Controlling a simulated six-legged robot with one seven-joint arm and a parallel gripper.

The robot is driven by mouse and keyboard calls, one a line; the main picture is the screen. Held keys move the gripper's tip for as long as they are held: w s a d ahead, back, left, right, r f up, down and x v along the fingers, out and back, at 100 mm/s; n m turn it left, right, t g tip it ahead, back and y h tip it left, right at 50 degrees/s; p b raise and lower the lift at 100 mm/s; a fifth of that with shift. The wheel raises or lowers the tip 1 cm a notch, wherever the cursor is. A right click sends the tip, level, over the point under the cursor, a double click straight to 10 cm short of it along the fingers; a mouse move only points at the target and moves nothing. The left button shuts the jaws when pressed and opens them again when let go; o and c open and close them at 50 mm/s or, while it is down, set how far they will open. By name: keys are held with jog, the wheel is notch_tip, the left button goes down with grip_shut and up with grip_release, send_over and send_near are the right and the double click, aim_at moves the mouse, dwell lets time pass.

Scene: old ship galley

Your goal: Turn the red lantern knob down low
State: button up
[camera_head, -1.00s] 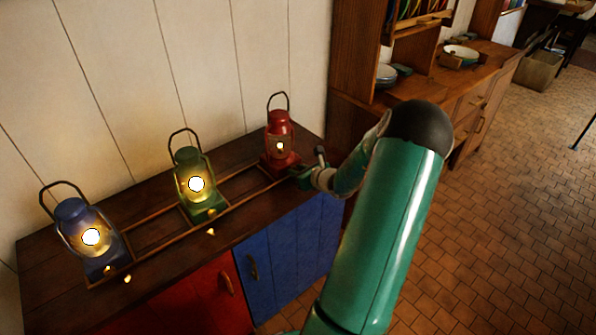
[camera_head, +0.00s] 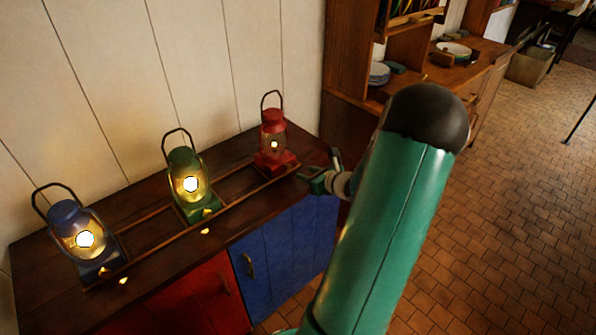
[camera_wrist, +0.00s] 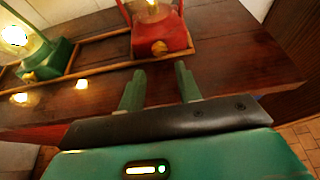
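The red lantern (camera_head: 272,141) stands at the right end of the wooden rack on the dark counter, with a small, dim flame glow. In the wrist view its red base (camera_wrist: 174,32) is at the top, and its brass knob (camera_wrist: 159,47) faces my gripper. My gripper (camera_wrist: 160,85) is open and empty, with its two green fingers apart. The fingertips point toward the lantern base and stop short of the knob. In the head view my gripper (camera_head: 312,180) is just right of and in front of the red lantern.
A green lantern (camera_head: 186,172) and a blue lantern (camera_head: 72,225), both glowing brighter, stand left on the same rack (camera_head: 150,241). Red and blue cabinet doors are below the counter. A wooden dresser (camera_head: 345,75) stands behind on the right.

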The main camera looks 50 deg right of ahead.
jog(key=v, duration=0.5)
jog(key=shift+s+a+r, duration=0.1)
jog(key=shift+s, duration=0.1)
dwell(0.3)
jog(key=w+a+r+n+g+y, duration=0.25)
jog(key=a+n, duration=0.35)
jog(key=a, duration=0.3)
jog(key=w+a+r+n+g+y, duration=0.15)
jog(key=w+a+r+n, duration=0.35)
jog(key=a, duration=0.5)
jog(key=w+a+r+n+g+y, duration=0.1)
jog(key=w+a+r+n+y, duration=0.15)
jog(key=a+n, duration=0.55)
jog(key=s+a+r+n+g+h, duration=0.1)
jog(key=s+a+r+n, duration=0.3)
jog(key=a+n, duration=0.5)
jog(key=s+a+r+n+g+h, duration=0.1)
jog(key=s+a+r+n+h, duration=0.1)
jog(key=s+a+r+n, duration=0.3)
jog(key=s+a+n, duration=0.2)
jog(key=a+n, duration=0.2)
jog(key=n, duration=0.1)
jog(key=shift+g, duration=0.3)
